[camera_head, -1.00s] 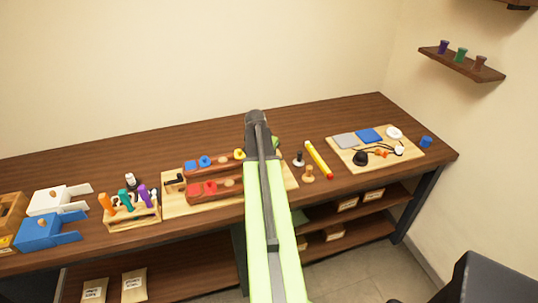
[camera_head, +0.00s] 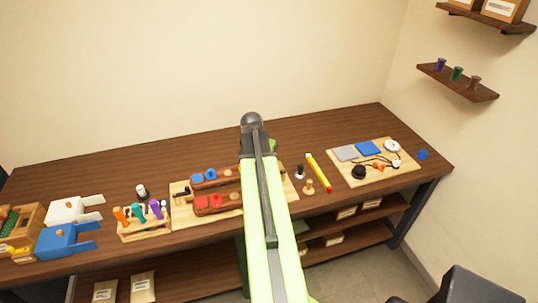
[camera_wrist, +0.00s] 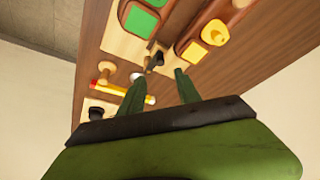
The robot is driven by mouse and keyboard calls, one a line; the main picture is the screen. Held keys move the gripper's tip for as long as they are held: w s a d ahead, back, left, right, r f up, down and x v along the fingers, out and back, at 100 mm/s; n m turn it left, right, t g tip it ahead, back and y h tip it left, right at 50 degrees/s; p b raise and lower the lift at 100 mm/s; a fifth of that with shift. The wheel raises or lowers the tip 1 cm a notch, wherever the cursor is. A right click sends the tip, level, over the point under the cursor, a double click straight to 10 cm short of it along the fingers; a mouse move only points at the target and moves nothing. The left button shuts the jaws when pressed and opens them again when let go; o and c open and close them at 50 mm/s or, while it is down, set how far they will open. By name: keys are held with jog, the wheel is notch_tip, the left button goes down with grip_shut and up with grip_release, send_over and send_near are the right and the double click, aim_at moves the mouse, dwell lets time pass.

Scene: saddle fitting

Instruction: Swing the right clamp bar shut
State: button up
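The fitting board (camera_head: 180,217) lies on the bench with two brown rails bearing blue pieces (camera_head: 203,177) and red pieces (camera_head: 212,202). My arm hides its right part in the head view. In the wrist view, green pieces (camera_wrist: 140,20) and a yellow knob piece (camera_wrist: 215,33) sit on the rails. A small dark part (camera_wrist: 154,59), apparently the right clamp, stands at the board's end just beyond my fingertips. I cannot tell how its bar is turned. My gripper (camera_wrist: 159,77) has its two green fingers apart, with nothing visibly held. Contact with the dark part cannot be made out.
A yellow and red marker (camera_head: 319,172), a wooden peg (camera_head: 309,187) and a black-topped post (camera_head: 299,172) stand or lie right of the board. A pale board (camera_head: 365,178) with pads is farther right. A tool rack (camera_head: 145,230) and blue clamp block (camera_head: 62,241) are left.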

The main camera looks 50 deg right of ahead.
jog(key=p+v, duration=0.4)
jog(key=v, duration=0.2)
jog(key=shift+r+p, duration=0.3)
jog(key=shift+r, duration=0.1)
jog(key=shift+a, duration=0.1)
jog(key=w+a+f+n+y+b, duration=0.1)
jog(key=w+a+f+n+b, duration=0.2)
jog(key=a, duration=0.5)
jog(key=w+a+f+n+y+b, duration=0.1)
jog(key=w+a+f+n+b, duration=0.2)
jog(key=a, duration=0.5)
jog(key=w+a+f+n+b, duration=0.1)
jog(key=w+a+f+n, duration=0.1)
jog(key=w+a, duration=0.45)
jog(key=s+a+f+n+y+b, duration=0.1)
jog(key=a+f+n+b, duration=0.1)
jog(key=a, duration=1.2)
jog(key=s+a+f+n+y+b, duration=0.1)
jog(key=a+f+n+b, duration=0.2)
jog(key=a, duration=1.1)
jog(key=f+n, duration=0.1)
jog(key=n, duration=0.2)
jog(key=shift+s+g+y, duration=0.3)
jog(key=shift+s, duration=0.1)
